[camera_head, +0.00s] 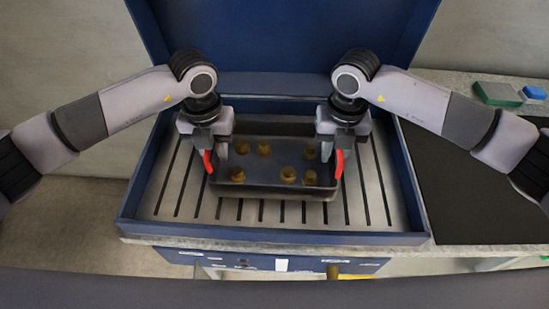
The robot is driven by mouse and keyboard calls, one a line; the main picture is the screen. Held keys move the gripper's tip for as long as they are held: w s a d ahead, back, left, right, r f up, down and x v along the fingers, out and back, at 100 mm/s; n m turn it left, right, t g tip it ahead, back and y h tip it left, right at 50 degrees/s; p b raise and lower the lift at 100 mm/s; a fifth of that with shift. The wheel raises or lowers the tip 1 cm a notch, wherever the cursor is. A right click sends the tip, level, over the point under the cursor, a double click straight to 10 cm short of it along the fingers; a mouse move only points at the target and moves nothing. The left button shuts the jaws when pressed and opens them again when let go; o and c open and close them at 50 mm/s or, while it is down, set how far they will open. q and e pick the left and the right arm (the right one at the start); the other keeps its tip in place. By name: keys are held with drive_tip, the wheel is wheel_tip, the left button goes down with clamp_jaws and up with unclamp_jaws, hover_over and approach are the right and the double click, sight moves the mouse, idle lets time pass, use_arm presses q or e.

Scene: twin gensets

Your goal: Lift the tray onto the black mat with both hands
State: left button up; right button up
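The dark tray (262,190) holds several round brass-coloured pieces and sits on the slotted floor of a blue bench. My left gripper (215,156) points down at the tray's left end, and my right gripper (332,158) points down at its right end. A red curved part shows at each gripper, on the outer side at the tray's end; I cannot tell whether it is a tray handle or a finger. A grey finger shows on the inner side of each. Contact and closure are unclear. The black mat (470,195) lies bare on the counter at the right.
The blue bench (270,237) has a raised rim around the slotted floor and a tall blue panel behind. Its right wall stands between tray and mat. A green box (497,94) and a blue block (534,92) sit behind the mat.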

use_arm(q)
clamp_jaws()
use_arm(e)
clamp_jaws()
use_arm(q)
drive_tip(key=shift+r, duration=0.15)
use_arm(e)
drive_tip(key=shift+r, duration=0.15)
idle(0.8)
